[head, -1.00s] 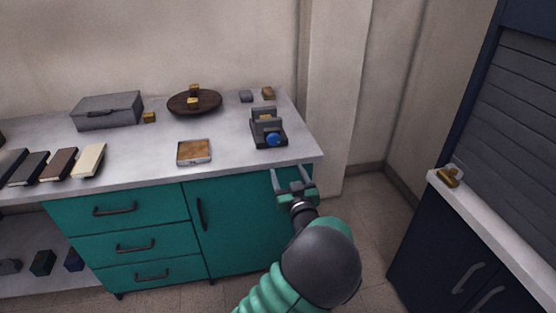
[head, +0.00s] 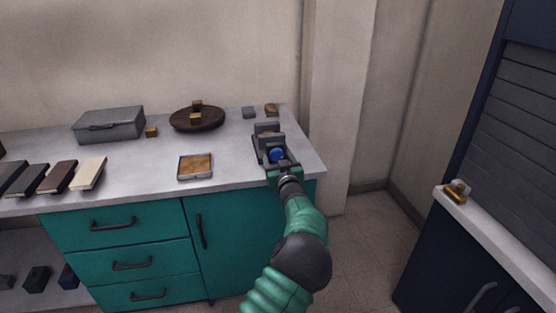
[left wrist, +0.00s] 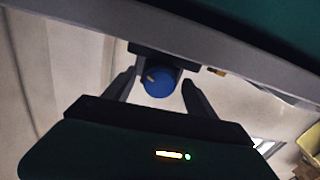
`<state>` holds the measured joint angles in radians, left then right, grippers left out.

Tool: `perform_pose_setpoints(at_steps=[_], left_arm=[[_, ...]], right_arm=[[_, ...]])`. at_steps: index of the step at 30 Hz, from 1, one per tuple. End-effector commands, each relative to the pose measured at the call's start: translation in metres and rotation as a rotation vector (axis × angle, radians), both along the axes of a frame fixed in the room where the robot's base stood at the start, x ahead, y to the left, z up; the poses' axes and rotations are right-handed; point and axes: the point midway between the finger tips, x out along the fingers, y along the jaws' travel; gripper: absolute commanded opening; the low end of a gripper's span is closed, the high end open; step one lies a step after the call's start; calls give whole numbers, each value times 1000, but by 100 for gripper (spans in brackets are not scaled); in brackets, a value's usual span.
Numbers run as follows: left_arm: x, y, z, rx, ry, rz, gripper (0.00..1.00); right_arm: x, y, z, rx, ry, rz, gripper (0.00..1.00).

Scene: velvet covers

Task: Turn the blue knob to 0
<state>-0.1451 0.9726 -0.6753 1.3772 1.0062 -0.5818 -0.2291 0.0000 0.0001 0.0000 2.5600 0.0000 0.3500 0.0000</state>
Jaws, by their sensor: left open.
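The blue knob (head: 277,155) is on the front of a small dark grey device (head: 267,131) near the right end of the counter. In the left wrist view the blue knob (left wrist: 158,82) shows a pale mark at its upper left. My left gripper (head: 279,162) is at the knob. Its open fingers (left wrist: 158,88) stand on either side of the knob, with gaps visible on both sides in the wrist view. No numbers can be read. My right gripper is not in view.
The grey counter (head: 228,152) holds a small tray (head: 195,167), a round brown board (head: 197,119) with small blocks, a grey case (head: 109,125) and several books. A dark blue cabinet (head: 440,265) stands at the right. The floor between is clear.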

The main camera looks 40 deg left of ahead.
Motion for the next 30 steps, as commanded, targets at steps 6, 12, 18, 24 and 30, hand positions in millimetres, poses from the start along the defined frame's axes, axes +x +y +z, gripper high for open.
perform_pose_setpoints(at_steps=[6, 12, 18, 24, 30], left_arm=[[0, 0, 0, -1, -1, 0, 48], [0, -1, 0, -1, -1, 0, 22], [0, -1, 0, -1, -1, 0, 3], [0, -1, 0, -16, -18, -1, 3], [0, -1, -1, -69, -79, 0, 3]], right_arm=[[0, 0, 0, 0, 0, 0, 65], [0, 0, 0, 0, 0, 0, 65], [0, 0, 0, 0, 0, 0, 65], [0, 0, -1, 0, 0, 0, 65], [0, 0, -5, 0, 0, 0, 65]])
